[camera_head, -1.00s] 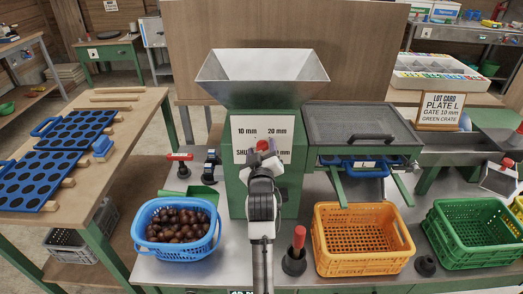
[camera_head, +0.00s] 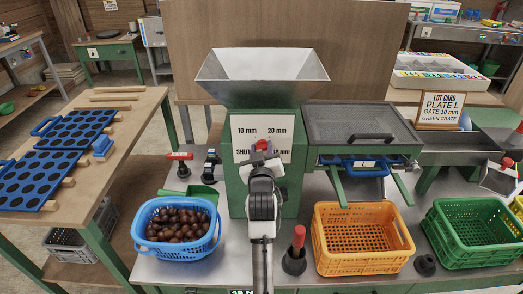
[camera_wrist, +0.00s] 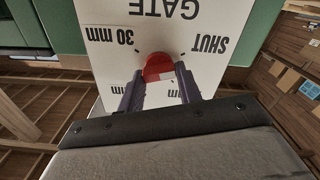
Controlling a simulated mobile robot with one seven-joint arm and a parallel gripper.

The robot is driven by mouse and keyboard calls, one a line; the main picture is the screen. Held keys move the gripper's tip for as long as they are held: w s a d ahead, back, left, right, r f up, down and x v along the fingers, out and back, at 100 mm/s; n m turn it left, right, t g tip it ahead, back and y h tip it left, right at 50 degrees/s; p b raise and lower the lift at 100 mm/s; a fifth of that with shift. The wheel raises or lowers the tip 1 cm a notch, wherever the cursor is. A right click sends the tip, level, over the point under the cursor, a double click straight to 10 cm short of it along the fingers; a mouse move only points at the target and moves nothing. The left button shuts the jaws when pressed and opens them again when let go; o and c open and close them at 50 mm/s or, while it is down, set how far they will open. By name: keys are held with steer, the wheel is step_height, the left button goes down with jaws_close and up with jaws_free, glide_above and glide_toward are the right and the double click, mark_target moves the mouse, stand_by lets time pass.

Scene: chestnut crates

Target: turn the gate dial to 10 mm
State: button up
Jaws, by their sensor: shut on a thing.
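The gate dial is a red knob (camera_wrist: 158,66) on the white dial plate (camera_head: 275,128) of the green machine. The plate reads 10 mm upper left, 20 mm upper right, SHUT lower left and 30 mm lower right. The wrist view shows it upside down. A little of the red dial (camera_head: 262,145) shows above my gripper (camera_head: 262,161) in the head view. The two dark fingers are shut on the dial's sides. A pale patch shows on the dial's lower part in the wrist view; which mark the dial points to I cannot tell.
A lot card (camera_head: 440,106) reads plate L, gate 10 mm, green crate. A blue basket of chestnuts (camera_head: 151,252) stands left of my arm. A hopper (camera_head: 262,92) is above.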

steer(key=m, duration=0.6)
steer(key=shift+d, duration=0.1)
steer(key=m, duration=0.7)
steer(key=shift+d+f, duration=0.1)
steer(key=shift+d, duration=0.05)
stand_by(0.4)
steer(key=o, duration=1)
steer(key=shift+s, duration=0.1)
steer(key=s+b, duration=0.3)
steer(key=s, duration=1)
steer(key=shift+s+b, duration=0.35)
steer(key=shift+b, duration=0.05)
